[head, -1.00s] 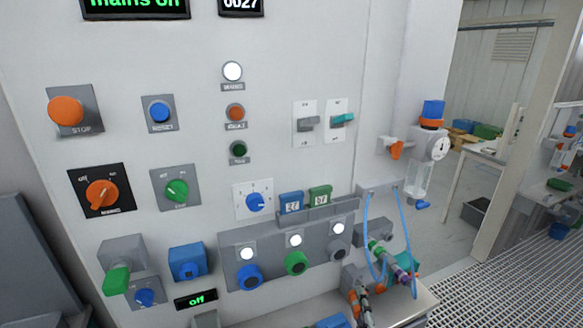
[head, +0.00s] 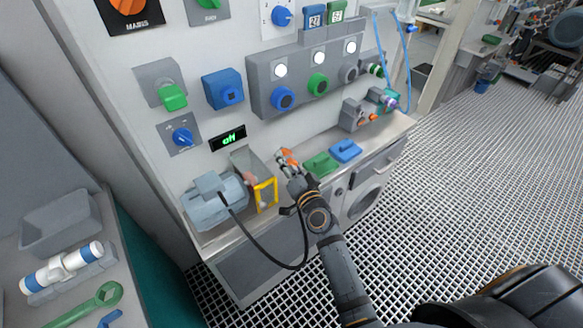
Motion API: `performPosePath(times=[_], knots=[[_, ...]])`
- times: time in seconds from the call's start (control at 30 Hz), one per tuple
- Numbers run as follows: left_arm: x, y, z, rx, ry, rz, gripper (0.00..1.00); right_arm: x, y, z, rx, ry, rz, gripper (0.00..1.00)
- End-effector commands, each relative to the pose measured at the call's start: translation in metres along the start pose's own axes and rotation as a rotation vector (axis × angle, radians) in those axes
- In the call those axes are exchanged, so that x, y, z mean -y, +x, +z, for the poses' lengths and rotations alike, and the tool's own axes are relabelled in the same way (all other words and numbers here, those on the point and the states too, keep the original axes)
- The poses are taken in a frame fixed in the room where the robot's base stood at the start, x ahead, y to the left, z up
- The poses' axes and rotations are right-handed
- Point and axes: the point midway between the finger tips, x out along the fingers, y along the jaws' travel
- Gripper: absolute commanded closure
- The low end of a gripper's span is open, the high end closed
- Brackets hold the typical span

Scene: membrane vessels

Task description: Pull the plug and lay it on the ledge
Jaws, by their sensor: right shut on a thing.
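My right gripper (head: 287,158), with orange fingertips, is low over the steel ledge (head: 382,133), beside the green block. It is shut on what seems to be the plug, which its fingers almost wholly hide. A black cable (head: 268,258) runs from the grey-blue motor (head: 213,203) on the ledge's left end, hangs in a loop before the ledge and rises to the gripper. A blue socket housing (head: 224,90) is on the panel, up and left of the gripper. I cannot tell whether the plug touches the ledge. My left gripper is out of view.
A yellow-framed guard (head: 265,194) stands left of the gripper. A green block (head: 322,164) and a blue block (head: 345,151) lie right of it. A grey fitting (head: 354,115) stands at the back. A side bench with a green wrench (head: 84,307) is at lower left.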

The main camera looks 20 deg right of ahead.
Motion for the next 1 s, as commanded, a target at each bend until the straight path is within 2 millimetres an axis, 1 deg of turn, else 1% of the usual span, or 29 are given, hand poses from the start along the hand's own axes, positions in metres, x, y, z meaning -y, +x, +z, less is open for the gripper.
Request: performPosePath(times=[0.03,0.2,0.33,0.47,0.7,0.9,1.0], knots=[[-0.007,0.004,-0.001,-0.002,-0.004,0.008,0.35,-0.002,0.002,0.002,0.0,-0.016,-0.002,1.0],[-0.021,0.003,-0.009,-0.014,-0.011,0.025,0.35,-0.002,0.003,0.002,0.002,-0.032,-0.002,1.0],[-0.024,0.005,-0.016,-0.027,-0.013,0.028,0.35,-0.004,0.003,0.004,0.002,-0.03,-0.001,1.0],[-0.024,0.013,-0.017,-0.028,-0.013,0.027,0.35,-0.009,0.002,0.01,0.002,-0.029,-0.001,1.0],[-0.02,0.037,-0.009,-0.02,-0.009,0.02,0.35,-0.028,0.002,0.028,0.002,-0.029,-0.001,1.0],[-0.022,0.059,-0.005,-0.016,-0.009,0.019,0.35,-0.044,0.002,0.045,0.002,-0.028,-0.001,1.0],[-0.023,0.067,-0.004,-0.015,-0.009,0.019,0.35,-0.05,0.002,0.051,0.002,-0.028,-0.001,1.0]])
